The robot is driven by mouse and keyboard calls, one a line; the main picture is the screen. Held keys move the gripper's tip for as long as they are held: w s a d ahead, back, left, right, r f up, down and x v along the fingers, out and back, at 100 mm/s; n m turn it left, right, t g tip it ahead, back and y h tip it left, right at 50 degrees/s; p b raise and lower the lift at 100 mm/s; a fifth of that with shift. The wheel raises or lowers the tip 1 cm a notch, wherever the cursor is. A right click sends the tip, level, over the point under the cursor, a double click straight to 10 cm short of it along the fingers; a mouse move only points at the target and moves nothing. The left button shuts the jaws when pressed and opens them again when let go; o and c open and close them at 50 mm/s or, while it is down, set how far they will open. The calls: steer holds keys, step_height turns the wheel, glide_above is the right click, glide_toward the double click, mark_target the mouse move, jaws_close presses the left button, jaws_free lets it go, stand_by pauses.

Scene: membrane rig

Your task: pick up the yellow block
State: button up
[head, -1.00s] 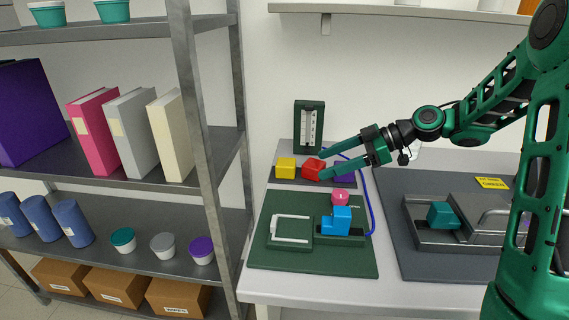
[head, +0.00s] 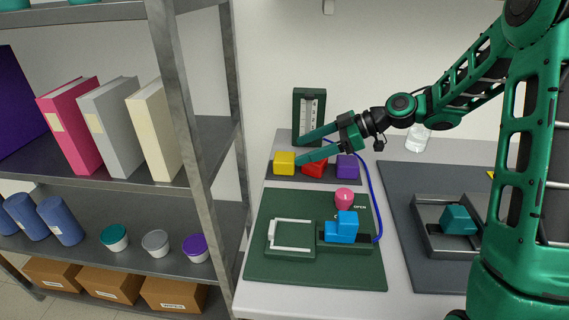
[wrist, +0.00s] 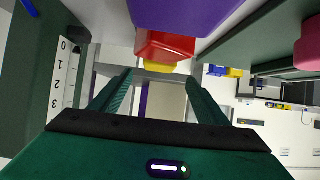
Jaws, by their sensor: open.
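The yellow block (head: 284,163) sits at the left end of a row on a dark strip (head: 279,179) on the bench. The red block (head: 315,170) and the purple block (head: 347,167) stand to its right. My gripper (head: 299,150) is open and empty, its two green fingers pointing left. In the head view the fingertips are by the yellow block's upper right, and the near finger passes in front of the red block. In the wrist view the yellow block (wrist: 158,67) shows just beyond the fingertips (wrist: 160,78), partly hidden behind the red block (wrist: 165,46).
A dark gauge panel (head: 309,112) stands behind the row. A green rig plate (head: 268,268) with a blue piece (head: 342,228) and a pink knob (head: 344,198) lies in front. A grey shelf post (head: 183,90) rises at left. A blue tube curves along the plate's right.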

mark_target(285, 157)
steer(key=shift+x, duration=2.6)
steer(key=shift+d, duration=0.1)
steer(key=c, duration=1.3)
